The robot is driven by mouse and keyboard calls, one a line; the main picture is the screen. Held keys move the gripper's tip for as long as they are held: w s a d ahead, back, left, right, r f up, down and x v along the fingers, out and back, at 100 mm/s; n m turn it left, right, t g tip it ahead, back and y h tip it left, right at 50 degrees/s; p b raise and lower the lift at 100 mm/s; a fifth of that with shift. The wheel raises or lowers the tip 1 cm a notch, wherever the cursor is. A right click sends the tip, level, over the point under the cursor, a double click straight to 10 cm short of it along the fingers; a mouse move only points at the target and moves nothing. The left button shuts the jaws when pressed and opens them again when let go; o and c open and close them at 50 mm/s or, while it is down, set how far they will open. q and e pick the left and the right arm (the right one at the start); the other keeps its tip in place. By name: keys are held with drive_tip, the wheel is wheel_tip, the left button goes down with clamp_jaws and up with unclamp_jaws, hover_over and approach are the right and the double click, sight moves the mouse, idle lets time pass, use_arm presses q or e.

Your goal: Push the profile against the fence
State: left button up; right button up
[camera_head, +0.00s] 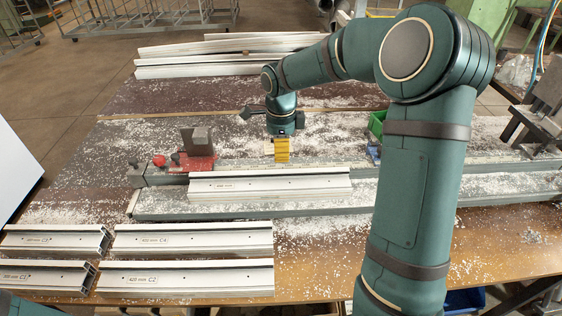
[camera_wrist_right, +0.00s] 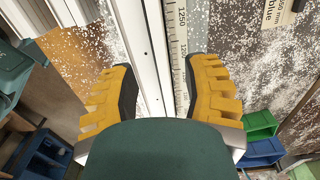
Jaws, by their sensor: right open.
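The white profile (camera_head: 270,185) lies lengthwise on the grey bed of the clamp bench, label side facing me. The fence (camera_head: 320,167) is the long rail with a scale just behind it; whether they touch, I cannot tell. In the right wrist view, the profile (camera_wrist_right: 133,40) runs beside the fence's scale (camera_wrist_right: 178,45). My right gripper (camera_head: 281,158) has yellow fingers and hangs over the profile and fence area. In the right wrist view the right gripper (camera_wrist_right: 158,82) is open, its fingers either side of the profile and scale, with nothing held. My left gripper is out of view.
A red clamp block (camera_head: 198,162) stands at the left end of the fence. Several labelled profiles (camera_head: 193,238) lie at the front left. More long profiles (camera_head: 225,47) are stacked at the back. A green bin (camera_head: 377,123) stands behind the fence at the right. White chips cover the bench.

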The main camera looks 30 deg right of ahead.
drive_tip(key=shift+r, duration=2.05)
